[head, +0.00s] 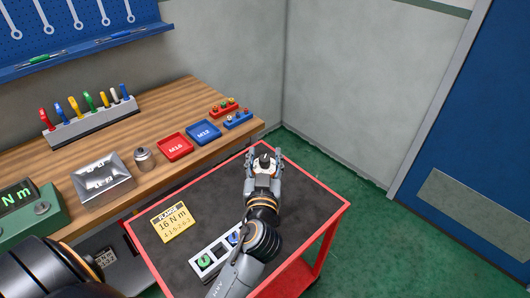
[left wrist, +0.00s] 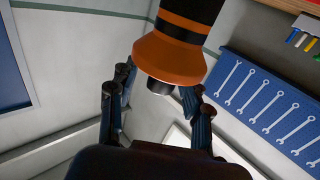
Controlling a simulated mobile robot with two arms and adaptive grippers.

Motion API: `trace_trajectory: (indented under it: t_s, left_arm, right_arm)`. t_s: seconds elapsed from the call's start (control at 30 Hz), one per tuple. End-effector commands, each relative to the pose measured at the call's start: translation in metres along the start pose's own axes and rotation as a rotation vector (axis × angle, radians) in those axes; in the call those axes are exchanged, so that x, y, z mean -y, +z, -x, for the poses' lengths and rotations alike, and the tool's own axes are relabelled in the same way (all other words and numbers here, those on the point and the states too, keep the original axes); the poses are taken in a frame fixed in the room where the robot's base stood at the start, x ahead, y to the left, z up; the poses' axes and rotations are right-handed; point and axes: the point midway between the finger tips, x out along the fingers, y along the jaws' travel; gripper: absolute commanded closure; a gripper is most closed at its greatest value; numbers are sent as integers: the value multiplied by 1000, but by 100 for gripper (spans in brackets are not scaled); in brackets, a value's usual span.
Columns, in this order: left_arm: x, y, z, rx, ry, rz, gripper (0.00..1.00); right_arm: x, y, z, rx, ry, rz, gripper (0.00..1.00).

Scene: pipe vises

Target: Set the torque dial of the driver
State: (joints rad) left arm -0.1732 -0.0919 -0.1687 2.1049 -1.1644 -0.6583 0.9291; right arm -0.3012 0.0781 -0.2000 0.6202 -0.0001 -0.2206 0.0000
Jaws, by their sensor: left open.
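In the left wrist view an orange, flared body with a black band and a short black end, probably the driver (left wrist: 172,50), reaches between my fingers. My left gripper (head: 264,161) is over the far end of the cart, and it also shows in the left wrist view (left wrist: 158,92). It is open, with a finger on each side of the black end; I cannot tell whether they touch it. In the head view a small dark knob shows between the fingers, and the rest is hidden. No dial marks are readable. My right gripper is not in view.
A yellow card (head: 173,222) reading "FLANGE 16 N m" lies on the red-rimmed cart (head: 335,213), beside a socket holder (head: 212,258). The wooden bench (head: 178,97) carries a green tester (head: 32,215), red tray (head: 175,147), blue tray (head: 203,132) and screwdriver rack (head: 92,117). Green floor lies right.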

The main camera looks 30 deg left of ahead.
Motion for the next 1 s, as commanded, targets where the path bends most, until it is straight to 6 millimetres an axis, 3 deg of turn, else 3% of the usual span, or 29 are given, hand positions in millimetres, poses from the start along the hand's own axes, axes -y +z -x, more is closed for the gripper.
trace_trajectory:
  t_s: [0.13,0.4,0.73,1.0]
  left_arm:
    - [0,0,0,0,0,0,51]
    - [0,0,0,0,0,0,100]
    - [1,-1,0,1,35,-1,100]
    - [2,-3,0,2,194,-5,100]
  right_arm:
    - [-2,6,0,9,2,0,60]
    - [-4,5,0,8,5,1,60]
    - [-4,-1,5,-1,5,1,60]
    - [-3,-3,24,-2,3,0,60]
